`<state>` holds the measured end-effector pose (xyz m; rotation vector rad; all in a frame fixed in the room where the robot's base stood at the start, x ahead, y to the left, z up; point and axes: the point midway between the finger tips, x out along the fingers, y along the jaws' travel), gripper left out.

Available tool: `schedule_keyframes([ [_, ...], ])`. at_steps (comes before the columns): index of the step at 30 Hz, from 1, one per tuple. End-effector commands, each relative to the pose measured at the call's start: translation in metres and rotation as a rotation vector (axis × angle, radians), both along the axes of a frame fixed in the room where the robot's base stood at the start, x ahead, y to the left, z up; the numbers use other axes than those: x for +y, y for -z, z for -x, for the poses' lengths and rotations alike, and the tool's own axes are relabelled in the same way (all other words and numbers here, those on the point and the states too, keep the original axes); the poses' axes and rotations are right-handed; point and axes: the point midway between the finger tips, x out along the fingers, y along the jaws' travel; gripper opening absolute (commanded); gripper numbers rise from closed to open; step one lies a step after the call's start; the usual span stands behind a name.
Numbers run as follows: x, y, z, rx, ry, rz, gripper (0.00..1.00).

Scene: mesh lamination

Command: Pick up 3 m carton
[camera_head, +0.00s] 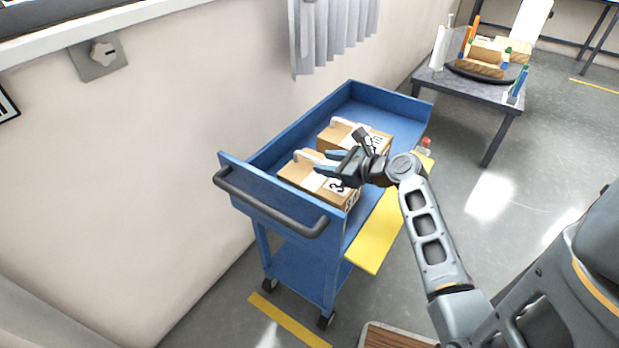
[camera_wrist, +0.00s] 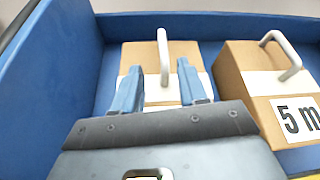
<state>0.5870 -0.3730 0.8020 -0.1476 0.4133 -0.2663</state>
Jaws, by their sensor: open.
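The 3 m carton (camera_head: 313,176) is a brown box with a white handle and a partly covered "3" label. It sits on the near part of the blue cart's top tray. It also shows in the wrist view (camera_wrist: 203,82), its label hidden there. Its white handle (camera_wrist: 163,56) appears between my finger lines, just past the tips. My gripper (camera_head: 325,162) is open over this carton, fingers pointing at the handle. The fingers also show in the wrist view (camera_wrist: 159,72). I cannot tell whether they touch the carton.
A second carton (camera_wrist: 235,65), marked "5 m", with a white handle, stands beside it, farther back in the head view. The blue cart (camera_head: 245,170) has raised walls and a black push handle (camera_head: 268,205). A yellow panel (camera_head: 378,232) lies along its right side. A grey table (camera_head: 455,88) stands behind.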

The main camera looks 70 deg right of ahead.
Motion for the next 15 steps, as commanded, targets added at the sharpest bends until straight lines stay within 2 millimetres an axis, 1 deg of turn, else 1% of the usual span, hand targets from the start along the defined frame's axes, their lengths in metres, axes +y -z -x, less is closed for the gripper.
schedule_keyframes([
  [11,-0.012,0.010,-0.032,-0.002,-0.001,-0.001,0.42],
  [15,-0.021,0.012,-0.052,-0.003,0.000,0.000,0.42],
])
